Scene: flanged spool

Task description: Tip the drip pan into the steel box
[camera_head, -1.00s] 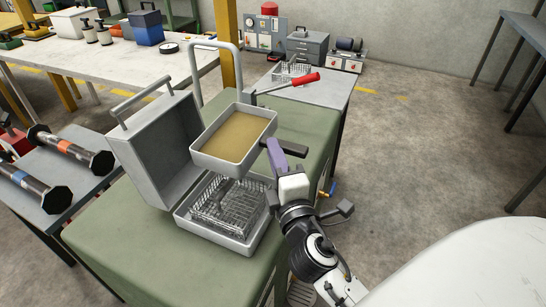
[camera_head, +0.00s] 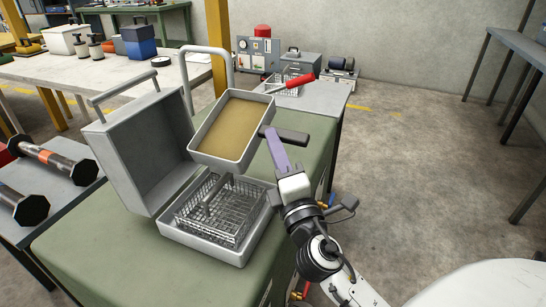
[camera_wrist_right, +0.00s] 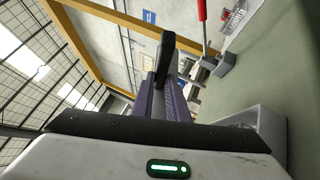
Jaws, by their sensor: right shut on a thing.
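The drip pan (camera_head: 233,124) is a shallow light-grey tray with brown liquid in it. It hangs in the air over the back part of the steel box and looks tilted toward its near edge. The steel box (camera_head: 245,252) is an open grey case on the green-topped table, its lid (camera_head: 140,150) standing up at left. A wire basket (camera_head: 215,208) sits in its base. My right gripper (camera_head: 272,142) is shut on the pan's black handle (camera_head: 290,136), at the pan's right. The handle also shows between the fingers in the right wrist view (camera_wrist_right: 165,55). My left gripper is out of view.
Dumbbell-like parts (camera_head: 55,160) lie on a side table at left. The green top (camera_head: 90,250) is clear in front of the box.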

